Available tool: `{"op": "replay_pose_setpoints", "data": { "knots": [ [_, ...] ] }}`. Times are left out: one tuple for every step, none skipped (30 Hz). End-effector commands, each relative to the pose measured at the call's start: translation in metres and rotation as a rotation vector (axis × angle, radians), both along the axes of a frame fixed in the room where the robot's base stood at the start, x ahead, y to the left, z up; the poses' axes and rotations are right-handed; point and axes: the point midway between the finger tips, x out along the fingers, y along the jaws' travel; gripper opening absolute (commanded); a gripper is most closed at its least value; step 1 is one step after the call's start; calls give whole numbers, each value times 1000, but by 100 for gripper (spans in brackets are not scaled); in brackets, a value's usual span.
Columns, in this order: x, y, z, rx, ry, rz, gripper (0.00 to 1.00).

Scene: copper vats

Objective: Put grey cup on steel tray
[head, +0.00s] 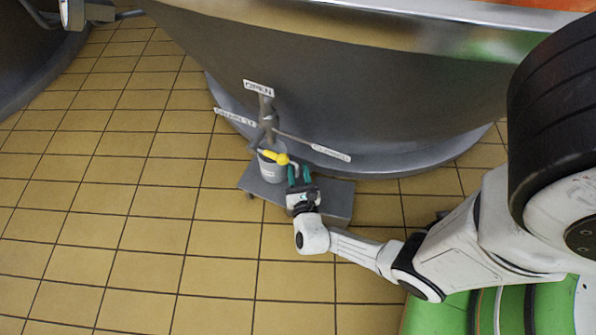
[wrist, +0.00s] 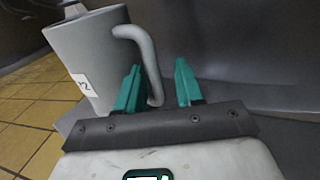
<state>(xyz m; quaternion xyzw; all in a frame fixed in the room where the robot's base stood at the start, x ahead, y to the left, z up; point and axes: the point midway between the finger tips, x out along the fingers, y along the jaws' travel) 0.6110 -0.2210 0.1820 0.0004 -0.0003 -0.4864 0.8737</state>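The grey cup (head: 270,172) with a white label is upright at the left part of a low grey metal stand, beside the vat. In the wrist view the cup (wrist: 92,55) fills the upper left, its handle facing my gripper. My gripper (head: 299,174) is at the cup's right side. Its teal fingers are apart (wrist: 158,88), with the lower part of the handle between them. A gap shows between the handle and the right finger. No separate steel tray is clear; the flat grey stand top (head: 338,197) is the only tray-like surface in view.
A large metal vat (head: 380,100) rises right behind the cup. A valve pipe with a yellow-tipped lever (head: 275,157) and signs such as OPEN (head: 258,88) stands close by the cup. Yellow tiled floor (head: 120,220) is clear to the left and front.

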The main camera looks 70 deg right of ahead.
Motion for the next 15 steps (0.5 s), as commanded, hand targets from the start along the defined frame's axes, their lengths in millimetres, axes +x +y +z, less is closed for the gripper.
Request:
{"op": "replay_pose_setpoints", "data": {
  "knots": [
    [0, 0, 0, 0, 0, 0, 42],
    [0, 0, 0, 0, 0, 1, 42],
    [0, 0, 0, 0, 0, 1, 42],
    [0, 0, 0, 0, 0, 1, 42],
    [0, 0, 0, 0, 0, 1, 42],
    [0, 0, 0, 0, 0, 1, 42],
    [0, 0, 0, 0, 0, 1, 42],
    [0, 0, 0, 0, 0, 1, 42],
    [0, 0, 1, 0, 0, 1, 42],
    [0, 0, 1, 1, -1, 1, 42],
    [0, 0, 2, 0, -1, 1, 42],
    [-1, 4, 3, 1, 1, 3, 42],
    [-3, 7, 3, 2, 1, 3, 42],
    [-5, 10, 4, 1, 0, 3, 42],
    [-8, 16, 4, 2, 1, 5, 42]
  ]
}}
